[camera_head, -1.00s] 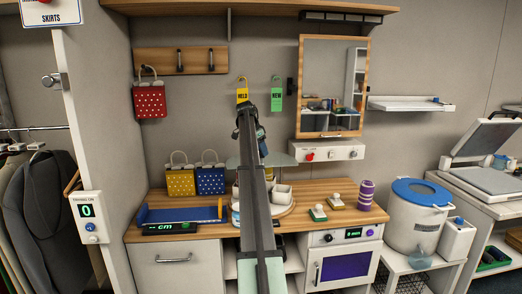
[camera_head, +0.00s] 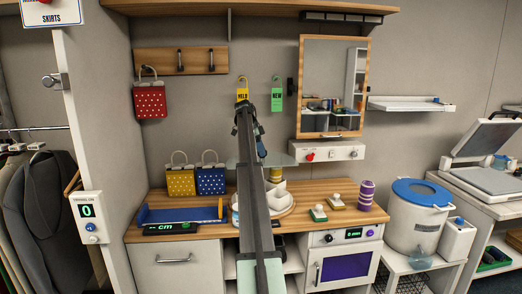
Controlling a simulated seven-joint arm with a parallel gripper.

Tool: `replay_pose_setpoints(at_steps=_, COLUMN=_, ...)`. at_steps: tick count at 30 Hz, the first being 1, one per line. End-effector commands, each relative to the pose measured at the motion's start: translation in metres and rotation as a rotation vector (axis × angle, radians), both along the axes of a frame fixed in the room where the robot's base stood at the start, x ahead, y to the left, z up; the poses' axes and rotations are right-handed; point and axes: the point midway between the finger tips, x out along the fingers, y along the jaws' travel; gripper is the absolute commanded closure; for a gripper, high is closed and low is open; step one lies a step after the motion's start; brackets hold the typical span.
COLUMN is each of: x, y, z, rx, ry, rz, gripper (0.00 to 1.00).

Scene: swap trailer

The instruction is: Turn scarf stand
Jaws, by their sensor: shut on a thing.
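The scarf stand appears to be the round, pale piece with white cup-like compartments (camera_head: 280,201) on the wooden counter, in the head view. My long dark arm link crosses in front and covers its left part.
Yellow (camera_head: 181,182) and blue (camera_head: 211,181) bags and a blue tray (camera_head: 180,215) stand left on the counter (camera_head: 330,219). Small green-based (camera_head: 318,213) and yellow-based (camera_head: 337,202) items and a purple roll (camera_head: 366,195) stand right. A mirror (camera_head: 333,75) hangs behind.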

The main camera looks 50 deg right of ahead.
Motion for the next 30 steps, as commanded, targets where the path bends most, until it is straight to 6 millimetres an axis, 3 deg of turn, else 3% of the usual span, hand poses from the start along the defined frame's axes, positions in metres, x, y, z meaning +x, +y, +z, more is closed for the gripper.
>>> replay_pose_setpoints(at_steps=15, x=0.0014, y=-0.0018, z=0.0002, rx=0.000, ry=0.000, rz=-0.215, gripper=1.00)
replay_pose_setpoints(at_steps=30, x=0.0011, y=-0.0016, z=-0.0001, rx=0.001, ry=-0.001, rz=-0.284, gripper=1.00)
